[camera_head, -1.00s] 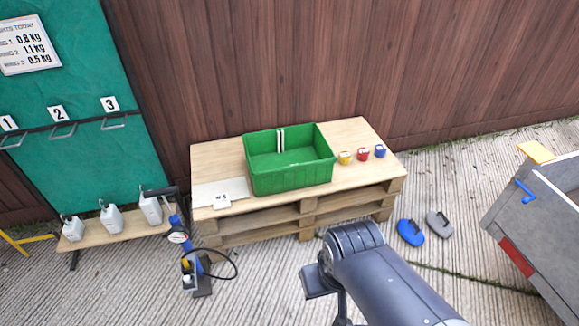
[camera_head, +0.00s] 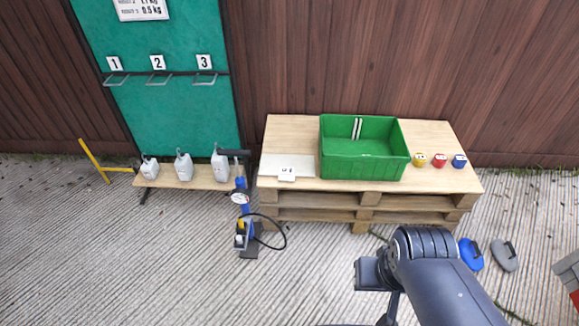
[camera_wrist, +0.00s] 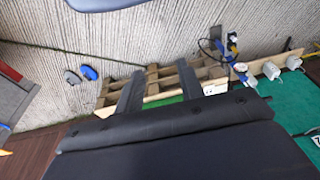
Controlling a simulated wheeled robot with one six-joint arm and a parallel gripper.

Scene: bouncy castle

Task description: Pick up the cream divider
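A flat cream panel (camera_head: 273,163) lies on the pallet table, left of the green crate (camera_head: 378,172); it may be the cream divider. A small white card (camera_head: 287,175) stands at its front edge. Two thin pale upright strips (camera_head: 357,128) show at the back wall inside the crate. In the wrist view, the two dark fingers of my gripper (camera_wrist: 158,84) are spread apart with nothing between them. The pallet table and a bit of the green crate (camera_wrist: 162,101) lie beyond them, well away.
Yellow (camera_head: 419,160), red (camera_head: 439,160) and blue (camera_head: 459,161) small pots stand right of the crate on the pallet table (camera_head: 300,130). A pump (camera_head: 241,215) with a hose stands at its left front. White jugs (camera_head: 184,166) sit on a low bench. Concrete in front is open.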

